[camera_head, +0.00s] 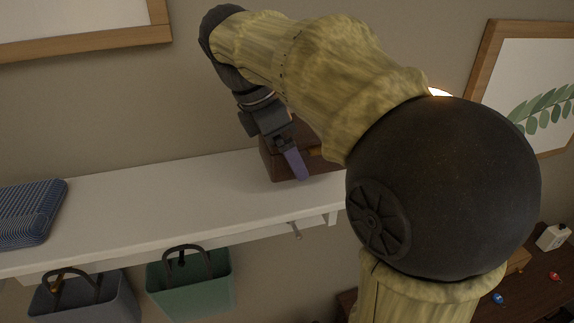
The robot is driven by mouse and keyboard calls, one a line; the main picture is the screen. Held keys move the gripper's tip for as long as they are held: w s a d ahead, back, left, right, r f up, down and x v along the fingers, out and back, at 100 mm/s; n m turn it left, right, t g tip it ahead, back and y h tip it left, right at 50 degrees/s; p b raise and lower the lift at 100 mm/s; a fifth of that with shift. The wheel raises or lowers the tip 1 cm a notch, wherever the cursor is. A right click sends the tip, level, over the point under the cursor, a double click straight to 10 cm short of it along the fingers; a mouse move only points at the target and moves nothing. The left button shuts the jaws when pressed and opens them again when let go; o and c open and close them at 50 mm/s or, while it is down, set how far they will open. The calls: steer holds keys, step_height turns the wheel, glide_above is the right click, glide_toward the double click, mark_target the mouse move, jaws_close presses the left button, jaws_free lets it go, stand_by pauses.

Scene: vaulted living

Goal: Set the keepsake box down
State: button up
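The keepsake box (269,163) is a dark brown box at the far part of the white shelf (180,205), right of the picture's middle. My arm covers part of its top and its right side. Its lower edge shows at the shelf surface, but I cannot tell whether it rests there or is held just above. My gripper (294,163) points down at the box, with a purple finger in front of its near face. The other finger is hidden, so I cannot tell whether the gripper grips the box.
A blue striped folded cloth or cushion (30,212) lies at the shelf's left end. The shelf between it and the box is clear. A grey bag (85,303) and a green bag (190,287) hang below. Framed pictures (85,42) hang on the wall. Small items stand on a brown surface, lower right.

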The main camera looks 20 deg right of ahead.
steer(key=shift+f+p, duration=0.55)
steer(key=shift+f, duration=1.5)
steer(key=shift+f, duration=0.1)
steer(key=o, duration=1.7)
steer(key=b+v, duration=0.2)
steer(key=v, duration=1)
